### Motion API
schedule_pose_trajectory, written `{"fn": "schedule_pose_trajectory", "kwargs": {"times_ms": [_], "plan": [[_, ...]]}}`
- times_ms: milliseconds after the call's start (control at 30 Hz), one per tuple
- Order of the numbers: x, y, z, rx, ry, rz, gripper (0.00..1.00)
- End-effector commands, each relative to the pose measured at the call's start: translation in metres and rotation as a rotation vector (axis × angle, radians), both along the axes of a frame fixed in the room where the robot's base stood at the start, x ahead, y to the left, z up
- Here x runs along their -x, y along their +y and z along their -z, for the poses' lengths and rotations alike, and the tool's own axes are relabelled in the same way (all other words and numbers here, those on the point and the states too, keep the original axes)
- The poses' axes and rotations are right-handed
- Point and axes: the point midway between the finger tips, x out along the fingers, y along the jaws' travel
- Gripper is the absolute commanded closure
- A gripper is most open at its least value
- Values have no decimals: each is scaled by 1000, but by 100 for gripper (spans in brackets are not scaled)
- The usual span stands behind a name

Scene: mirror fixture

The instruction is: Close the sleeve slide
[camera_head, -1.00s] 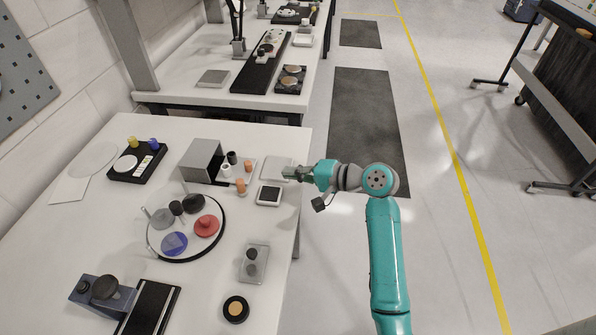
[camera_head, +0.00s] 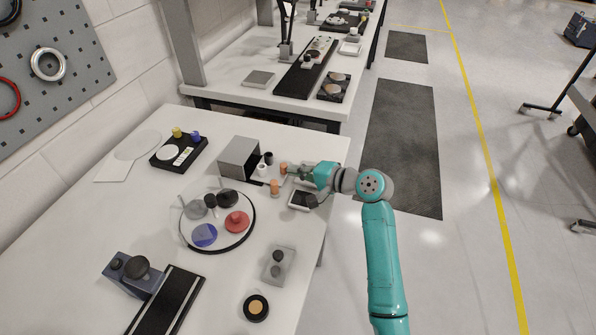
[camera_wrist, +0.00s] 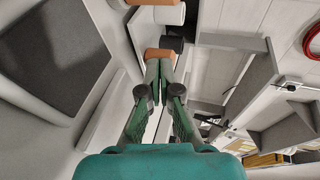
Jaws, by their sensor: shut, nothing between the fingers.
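The sleeve is a grey box (camera_head: 240,157) on the table in the head view. A pale slide (camera_head: 268,180) sticks out of its right side, bearing a white peg (camera_head: 261,171), a black peg (camera_head: 268,158) and two orange pegs (camera_head: 283,168) (camera_head: 275,188). My gripper (camera_head: 292,170) is shut and empty at the slide's outer end, right by the farther orange peg. In the wrist view, the fingertips (camera_wrist: 161,62) meet or nearly meet an orange peg (camera_wrist: 160,53); contact is not certain. The grey sleeve shows beyond, to the right (camera_wrist: 252,76). My gripper partly hides the slide's outer end.
A small framed dark pad (camera_head: 302,199) lies just in front of my gripper. A round tray (camera_head: 250,236) with coloured knobs stands at front left, and a black block (camera_head: 170,162) with pegs behind left. A grey block with a knob (camera_head: 279,265) sits nearer.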

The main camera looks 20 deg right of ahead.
Motion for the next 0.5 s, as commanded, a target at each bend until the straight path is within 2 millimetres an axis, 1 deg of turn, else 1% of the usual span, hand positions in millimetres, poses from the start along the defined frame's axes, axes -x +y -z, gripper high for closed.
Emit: {"fn": "schedule_pose_trajectory", "kwargs": {"times_ms": [67, 167, 400, 500], "plan": [[-1, 1, 0, 0, 0, -1, 100], [-8, 11, 0, -1, 1, -4, 100], [-39, 54, -1, 0, 0, -4, 100], [-47, 66, 0, 1, 1, -2, 100]]}}
